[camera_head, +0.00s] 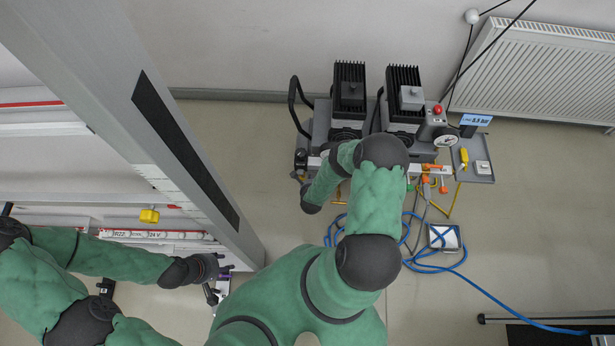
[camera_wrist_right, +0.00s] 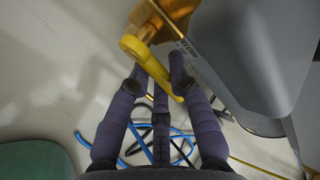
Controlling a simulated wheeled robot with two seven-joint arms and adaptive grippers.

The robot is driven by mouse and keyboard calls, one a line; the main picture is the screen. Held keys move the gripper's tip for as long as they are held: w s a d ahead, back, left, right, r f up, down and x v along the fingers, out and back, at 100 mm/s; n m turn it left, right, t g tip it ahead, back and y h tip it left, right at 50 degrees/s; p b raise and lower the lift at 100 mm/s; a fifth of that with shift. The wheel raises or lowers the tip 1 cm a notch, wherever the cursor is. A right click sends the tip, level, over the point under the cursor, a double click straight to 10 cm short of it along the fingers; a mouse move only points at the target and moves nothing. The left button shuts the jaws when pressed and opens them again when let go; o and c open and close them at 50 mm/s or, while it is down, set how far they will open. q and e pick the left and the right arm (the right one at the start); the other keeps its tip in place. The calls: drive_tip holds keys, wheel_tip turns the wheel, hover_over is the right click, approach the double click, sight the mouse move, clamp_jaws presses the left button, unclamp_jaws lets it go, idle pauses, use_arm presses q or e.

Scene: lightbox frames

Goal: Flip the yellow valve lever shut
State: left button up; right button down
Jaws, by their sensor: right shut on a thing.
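The yellow valve lever (camera_wrist_right: 150,64) shows in the right wrist view, its rounded end joined to a brass-coloured valve body (camera_wrist_right: 172,18). A grey housing (camera_wrist_right: 243,50) stands close to the right of the fingers. In the head view my right arm covers the front of the pump unit (camera_head: 320,122), and the right gripper's fingers are hidden. My left gripper (camera_head: 217,282) is at the lower left, away from the unit; its finger opening is unclear.
Blue hose (camera_head: 412,262) lies looped on the floor around a small tray (camera_head: 444,238). A side shelf (camera_head: 479,160) holds a yellow item. A radiator (camera_head: 540,70) hangs on the back wall. Floor right of the unit is mostly clear.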

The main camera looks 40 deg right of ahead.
drive_tip(key=shift+r+n+g+h, duration=0.5)
drive_tip(key=shift+n+g+h, duration=0.2)
drive_tip(key=shift+h, duration=0.2)
drive_tip(key=c, duration=1.1)
unclamp_jaws()
drive_tip(key=v, duration=1.2)
drive_tip(key=shift+a, duration=0.1)
